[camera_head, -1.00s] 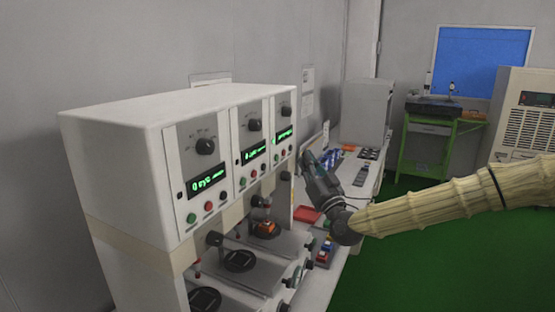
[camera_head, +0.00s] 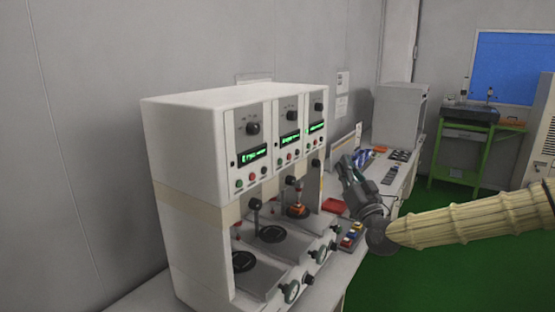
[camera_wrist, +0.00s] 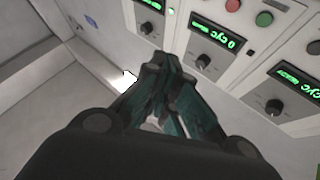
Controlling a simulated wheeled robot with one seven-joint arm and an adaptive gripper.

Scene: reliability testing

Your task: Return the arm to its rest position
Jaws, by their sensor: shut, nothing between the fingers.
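My gripper (camera_head: 350,166) is in the head view, to the right of the white testing machine (camera_head: 192,135), pointing up and to the left. My arm, in a pale ribbed sleeve, comes in from the right edge. In the wrist view the fingers of my gripper (camera_wrist: 158,68) are closed together with nothing held between them. Beyond them the machine's front panel (camera_wrist: 180,42) shows knobs, green displays and coloured buttons. The gripper looks apart from the panel.
The machine has several bays; one holds an orange-and-dark piece (camera_head: 297,208). A red tray (camera_head: 335,206) and small coloured blocks (camera_head: 351,236) lie on the bench beside my arm. A green stand (camera_head: 457,160) is at the back. Green floor (camera_head: 440,275) is open at right.

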